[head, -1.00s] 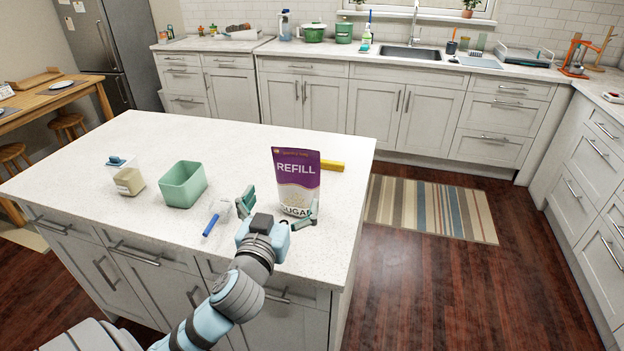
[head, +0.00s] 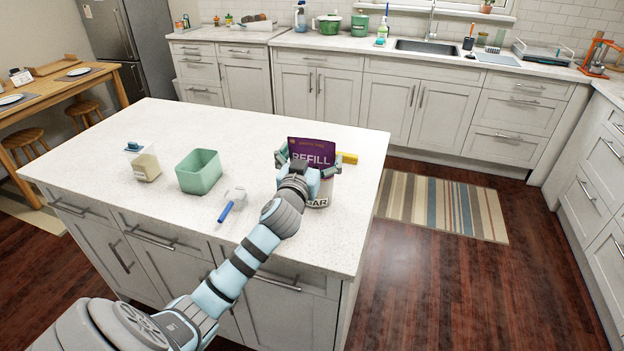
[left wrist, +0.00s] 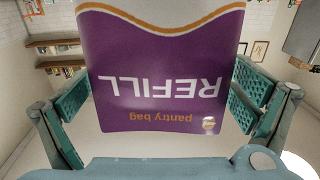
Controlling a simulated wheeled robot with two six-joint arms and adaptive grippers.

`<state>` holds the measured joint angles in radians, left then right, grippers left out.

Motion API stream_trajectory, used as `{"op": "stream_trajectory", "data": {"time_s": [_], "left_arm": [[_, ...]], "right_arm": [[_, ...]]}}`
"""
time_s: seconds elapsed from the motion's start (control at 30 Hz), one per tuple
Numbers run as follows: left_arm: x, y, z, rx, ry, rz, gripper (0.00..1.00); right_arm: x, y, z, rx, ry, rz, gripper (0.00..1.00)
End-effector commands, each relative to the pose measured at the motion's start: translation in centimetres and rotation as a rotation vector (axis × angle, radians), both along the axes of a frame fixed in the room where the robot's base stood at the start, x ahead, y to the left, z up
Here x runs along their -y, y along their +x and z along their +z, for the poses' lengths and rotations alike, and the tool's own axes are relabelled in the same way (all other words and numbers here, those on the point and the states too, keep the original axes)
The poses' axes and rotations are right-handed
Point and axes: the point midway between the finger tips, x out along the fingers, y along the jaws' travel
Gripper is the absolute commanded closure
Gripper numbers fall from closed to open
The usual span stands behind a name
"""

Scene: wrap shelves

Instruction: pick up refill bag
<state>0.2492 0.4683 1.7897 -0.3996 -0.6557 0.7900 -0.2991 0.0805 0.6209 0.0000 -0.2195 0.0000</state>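The refill bag (head: 312,150) is a purple and white pouch marked REFILL, upright on the white island counter (head: 110,200) near its right side. My left gripper (head: 308,163) is in front of it and hides its middle in the head view. In the left wrist view the refill bag (left wrist: 165,75) appears upside down between the two green finger pads of the left gripper (left wrist: 160,95). The fingers are spread wide, one on each side of the bag, with a visible gap at the left pad and a small one at the right. My right gripper is not in view.
A green open bin (head: 199,178), a beige container (head: 146,167) and a blue-handled scoop (head: 233,203) stand or lie left of the bag. The counter's left front is clear.

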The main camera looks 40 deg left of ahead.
Motion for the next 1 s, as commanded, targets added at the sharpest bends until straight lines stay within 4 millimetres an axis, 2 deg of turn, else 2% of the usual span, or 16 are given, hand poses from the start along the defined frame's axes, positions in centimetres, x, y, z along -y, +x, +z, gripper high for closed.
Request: {"op": "stream_trajectory", "data": {"time_s": [0.03, 0.07, 0.4, 0.63, 0.77, 0.87, 0.97, 1.0], "left_arm": [[0.0, 0.0, 0.0, 0.0, 0.0, 0.0, 0.1], [0.0, 0.0, 0.0, 0.0, 0.0, 0.0, 0.14], [0.0, 0.0, 0.0, 0.0, 0.0, 0.0, 0.68], [0.0, 0.0, 0.1, 0.001, 0.001, 0.0, 0.68], [0.0, 0.0, 1.1, 0.003, 0.002, 0.0, 0.68], [0.0, 0.0, 2.9, 0.005, 0.002, 0.0, 0.68], [0.0, 0.0, 5.8, 0.007, 0.003, 0.0, 0.68], [0.0, 0.0, 7.4, 0.009, 0.004, -0.001, 0.68]], "right_arm": [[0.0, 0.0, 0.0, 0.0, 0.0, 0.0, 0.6], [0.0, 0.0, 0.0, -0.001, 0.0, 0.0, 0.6], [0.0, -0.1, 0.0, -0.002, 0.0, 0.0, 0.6], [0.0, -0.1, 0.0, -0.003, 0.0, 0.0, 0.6], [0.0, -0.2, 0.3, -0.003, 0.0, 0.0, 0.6], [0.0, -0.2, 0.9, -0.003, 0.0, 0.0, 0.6], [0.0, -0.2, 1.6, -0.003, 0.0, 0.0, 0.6], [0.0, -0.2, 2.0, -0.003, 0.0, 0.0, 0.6]]}}
